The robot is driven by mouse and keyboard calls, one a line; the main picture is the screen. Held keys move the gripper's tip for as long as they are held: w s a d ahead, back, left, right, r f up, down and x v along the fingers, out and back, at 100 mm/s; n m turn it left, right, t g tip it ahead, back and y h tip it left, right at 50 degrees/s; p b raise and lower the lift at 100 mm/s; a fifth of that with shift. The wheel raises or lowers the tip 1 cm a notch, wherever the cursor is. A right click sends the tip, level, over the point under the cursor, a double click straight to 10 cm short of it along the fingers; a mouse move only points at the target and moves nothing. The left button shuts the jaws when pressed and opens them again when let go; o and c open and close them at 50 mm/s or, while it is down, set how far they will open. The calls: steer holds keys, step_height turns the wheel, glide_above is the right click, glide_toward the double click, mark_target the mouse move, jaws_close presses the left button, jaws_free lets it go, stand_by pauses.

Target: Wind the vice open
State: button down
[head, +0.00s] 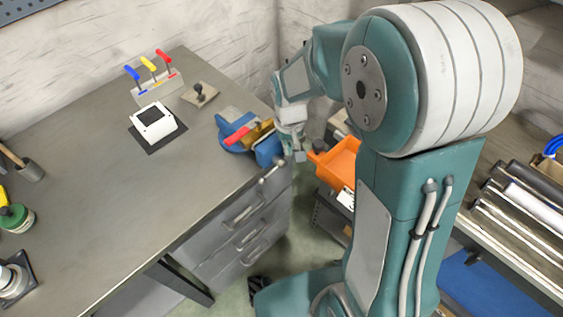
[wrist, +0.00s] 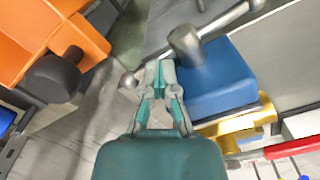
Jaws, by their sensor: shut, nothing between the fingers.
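The blue vice (head: 234,122) stands at the right end of the workbench, and its blue front jaw (wrist: 215,82) fills the middle right of the wrist view. Its yellow part (wrist: 238,122) lies behind that jaw. The metal screw head (wrist: 187,44) sticks out of the blue front, with a slanted handle bar (wrist: 222,20) through it. A ball end (wrist: 128,80) of the bar shows just left of my fingertips. My gripper (wrist: 160,70) is shut and empty, close to the bar and screw head; contact cannot be told. In the head view my gripper (head: 298,153) is right of the vice.
An orange bin (head: 338,163) stands right of the bench, below my arm. Grey drawers (head: 240,220) are under the vice. The middle of the bench top is clear.

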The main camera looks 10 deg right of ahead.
steer(key=shift+f, duration=0.15)
steer(key=shift+f, duration=0.15)
stand_by(0.4)
stand_by(0.3)
step_height(320, 180, up, 11)
steer(key=shift+f, duration=0.2)
stand_by(1.2)
stand_by(0.4)
